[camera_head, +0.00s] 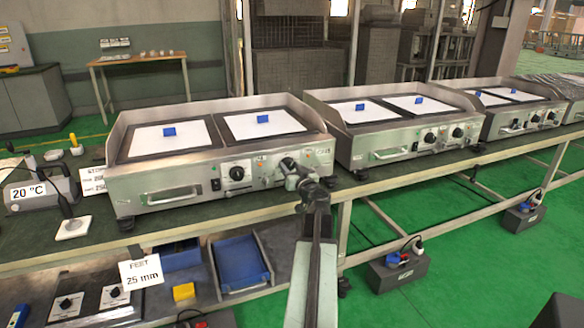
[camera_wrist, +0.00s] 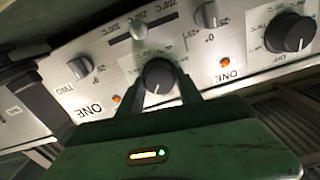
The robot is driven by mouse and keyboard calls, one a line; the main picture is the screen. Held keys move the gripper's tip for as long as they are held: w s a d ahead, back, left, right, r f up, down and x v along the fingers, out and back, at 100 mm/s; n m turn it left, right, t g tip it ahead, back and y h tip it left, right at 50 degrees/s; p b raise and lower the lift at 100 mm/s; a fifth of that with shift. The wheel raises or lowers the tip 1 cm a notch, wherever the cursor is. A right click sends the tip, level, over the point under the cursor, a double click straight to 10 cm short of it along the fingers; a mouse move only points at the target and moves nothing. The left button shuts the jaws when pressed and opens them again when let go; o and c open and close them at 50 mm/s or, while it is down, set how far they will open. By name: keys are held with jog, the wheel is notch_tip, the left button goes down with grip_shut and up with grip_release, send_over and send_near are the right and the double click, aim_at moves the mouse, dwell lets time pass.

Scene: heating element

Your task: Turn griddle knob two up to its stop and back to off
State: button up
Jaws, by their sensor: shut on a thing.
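The nearest griddle (camera_head: 150,182) has two large black dial knobs on its front panel. My gripper (camera_head: 290,168) is at the right one of these, and my arm hides part of it. In the wrist view the two fingers of my gripper (camera_wrist: 165,88) are shut on a round black knob (camera_wrist: 158,75), one finger on each side. A pale mark shows on the knob's face. The other black knob (camera_wrist: 290,32) stands free on its dial plate. The labels TWO and ONE appear upside down at left, and I cannot tell which knob they name.
Small silver knobs (camera_wrist: 80,68) and an orange lamp (camera_wrist: 225,62) sit close to the gripped knob on the panel. A blue tray (camera_head: 240,262) lies on the shelf below.

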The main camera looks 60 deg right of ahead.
jog(key=n, duration=0.4)
jog(key=shift+n, duration=1.8)
jog(key=o, duration=1.4)
jog(key=shift+n, duration=0.3)
jog(key=v, duration=0.8)
jog(key=shift+w+f, duration=0.1)
